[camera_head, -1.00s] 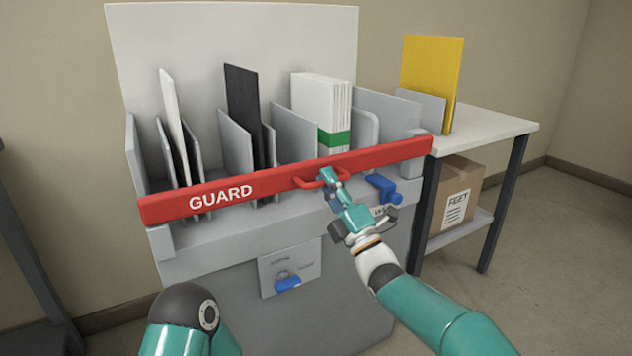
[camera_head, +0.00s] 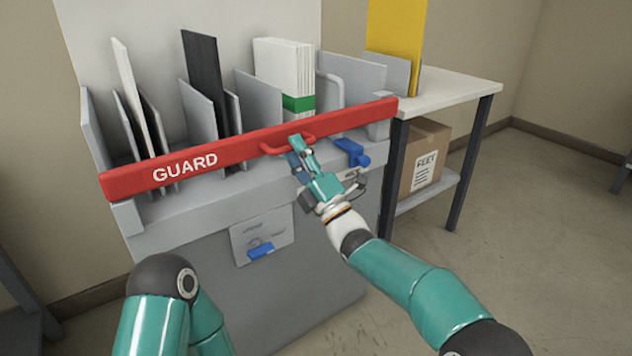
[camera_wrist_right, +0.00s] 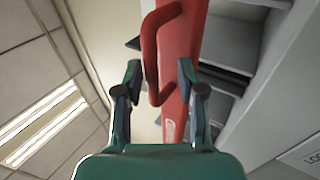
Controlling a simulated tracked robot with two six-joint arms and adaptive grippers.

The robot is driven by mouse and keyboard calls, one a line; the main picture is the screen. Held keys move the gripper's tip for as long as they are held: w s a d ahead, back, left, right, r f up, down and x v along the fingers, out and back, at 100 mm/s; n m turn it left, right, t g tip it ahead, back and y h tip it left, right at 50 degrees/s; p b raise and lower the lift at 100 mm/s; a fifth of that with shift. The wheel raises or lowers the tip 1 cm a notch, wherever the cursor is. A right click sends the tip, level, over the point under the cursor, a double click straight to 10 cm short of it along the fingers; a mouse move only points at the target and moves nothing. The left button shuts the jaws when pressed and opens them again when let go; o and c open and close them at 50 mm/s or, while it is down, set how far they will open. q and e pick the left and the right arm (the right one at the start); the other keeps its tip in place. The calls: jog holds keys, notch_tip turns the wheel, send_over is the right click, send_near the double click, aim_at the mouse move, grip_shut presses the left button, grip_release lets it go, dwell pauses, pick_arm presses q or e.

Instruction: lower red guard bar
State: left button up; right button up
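The red guard bar (camera_head: 240,148), lettered GUARD, runs across the upper front of the grey machine (camera_head: 190,215), in front of its slots. Its red loop handle (camera_head: 270,150) sits on the front face, right of the middle. My right gripper (camera_head: 299,153) is at this handle. In the right wrist view, the handle (camera_wrist_right: 149,48) passes between the two spread fingers of the gripper (camera_wrist_right: 160,85), with gaps visible on both sides. The bar (camera_wrist_right: 182,50) lies beyond them. My left gripper is out of view; only part of its arm shows.
A blue lever (camera_head: 352,153) sits close to the right of my right gripper. A panel with a blue knob (camera_head: 261,251) is lower on the front. Boards stand in the slots. A side table (camera_head: 460,88) with a yellow board (camera_head: 396,30) and a carton (camera_head: 424,155) stands right.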

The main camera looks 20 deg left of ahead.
jog(key=v, duration=1.1)
jog(key=shift+d+f, duration=0.15)
jog(key=shift+d, duration=0.05)
